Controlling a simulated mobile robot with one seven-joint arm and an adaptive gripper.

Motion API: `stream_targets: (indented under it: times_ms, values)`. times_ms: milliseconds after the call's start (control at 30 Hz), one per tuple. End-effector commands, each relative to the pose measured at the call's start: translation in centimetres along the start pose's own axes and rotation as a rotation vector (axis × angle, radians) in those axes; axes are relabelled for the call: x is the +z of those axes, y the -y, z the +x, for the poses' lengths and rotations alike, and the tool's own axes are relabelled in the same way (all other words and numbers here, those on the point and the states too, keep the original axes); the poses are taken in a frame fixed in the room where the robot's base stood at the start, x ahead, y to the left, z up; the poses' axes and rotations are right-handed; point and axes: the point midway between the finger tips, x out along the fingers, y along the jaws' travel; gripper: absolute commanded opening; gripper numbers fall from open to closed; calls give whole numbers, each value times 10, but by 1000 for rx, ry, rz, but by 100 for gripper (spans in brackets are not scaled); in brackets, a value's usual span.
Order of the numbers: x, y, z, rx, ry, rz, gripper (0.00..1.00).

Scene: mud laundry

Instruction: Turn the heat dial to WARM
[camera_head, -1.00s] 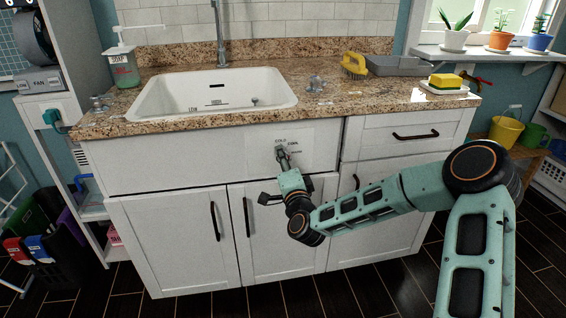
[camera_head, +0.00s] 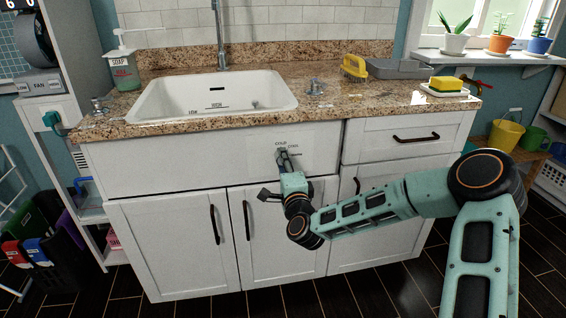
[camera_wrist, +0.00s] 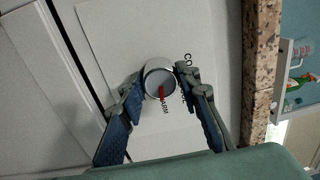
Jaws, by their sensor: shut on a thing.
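The heat dial (camera_wrist: 153,80) is a round, pale metallic knob with a red pointer mark on a white plate, on the front panel below the sink. In the wrist view its red mark points down the picture, towards a label ending in "ARM" (camera_wrist: 164,111). A label beginning "CO" shows to the upper right, partly covered by a finger. My gripper (camera_wrist: 158,82) is shut on the dial, one finger on each side. In the head view my gripper (camera_head: 282,158) reaches the panel and hides most of the dial.
The sink (camera_head: 281,92) and granite counter (camera_head: 385,97) are above the dial. Cabinet door handles (camera_head: 246,217) and a drawer handle (camera_head: 415,139) stick out nearby. A soap bottle (camera_head: 123,73), a yellow sponge (camera_head: 445,83) and a grey tray (camera_head: 400,68) stand on the counter.

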Motion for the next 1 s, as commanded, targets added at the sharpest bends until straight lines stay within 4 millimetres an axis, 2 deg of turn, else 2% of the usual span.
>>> stream_targets:
  times_ms: [33,200,567,733,1000]
  values:
    - [0,0,0,1,0,0,32]
    - [0,0,0,0,0,-1,48]
    - [0,0,-5,0,0,-2,48]
    - [0,0,-28,2,2,-2,48]
    - [0,-1,-82,2,2,-2,48]
